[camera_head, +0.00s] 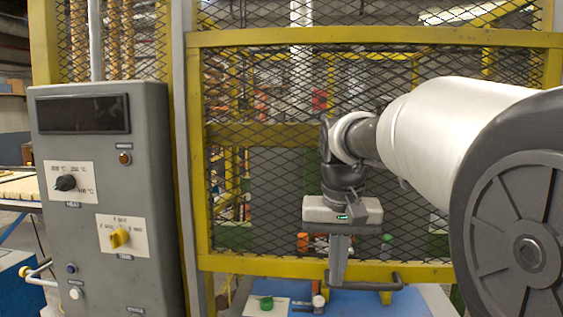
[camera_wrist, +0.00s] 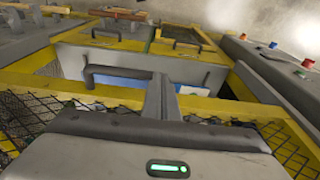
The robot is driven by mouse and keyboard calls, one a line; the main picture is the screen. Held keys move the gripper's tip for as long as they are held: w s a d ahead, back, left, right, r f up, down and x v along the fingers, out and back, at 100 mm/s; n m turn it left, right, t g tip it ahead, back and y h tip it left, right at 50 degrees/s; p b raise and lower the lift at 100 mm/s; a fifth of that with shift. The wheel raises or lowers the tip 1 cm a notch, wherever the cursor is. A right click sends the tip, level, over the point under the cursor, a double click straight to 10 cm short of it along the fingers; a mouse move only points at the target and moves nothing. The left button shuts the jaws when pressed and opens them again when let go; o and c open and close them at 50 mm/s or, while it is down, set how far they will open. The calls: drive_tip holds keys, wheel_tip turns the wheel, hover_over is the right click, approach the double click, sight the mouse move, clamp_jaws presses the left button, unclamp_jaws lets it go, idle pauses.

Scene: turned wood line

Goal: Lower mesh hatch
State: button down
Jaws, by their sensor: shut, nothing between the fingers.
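The mesh hatch (camera_head: 270,190) is a yellow-framed panel of dark diamond mesh behind my gripper in the head view. Its lower yellow rail (camera_head: 255,265) stands above a blue surface, with a gap below. A dark bar handle (camera_head: 385,284) sits at that rail; it also shows in the wrist view (camera_wrist: 120,72). My gripper (camera_head: 338,280) points down in front of the rail, its fingers together and empty, at the left part of the handle. In the wrist view the fingertips (camera_wrist: 160,84) overlap one end of the handle; I cannot tell whether they touch it.
A grey control box (camera_head: 100,190) with a display, a black knob and a yellow knob stands at the left. A blue panel (camera_head: 425,303) with a green button (camera_head: 266,303) lies below the hatch. My arm covers the right side of the head view.

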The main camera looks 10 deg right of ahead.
wheel_tip(320, 180, down, 25)
drive_tip(key=b, duration=1.1)
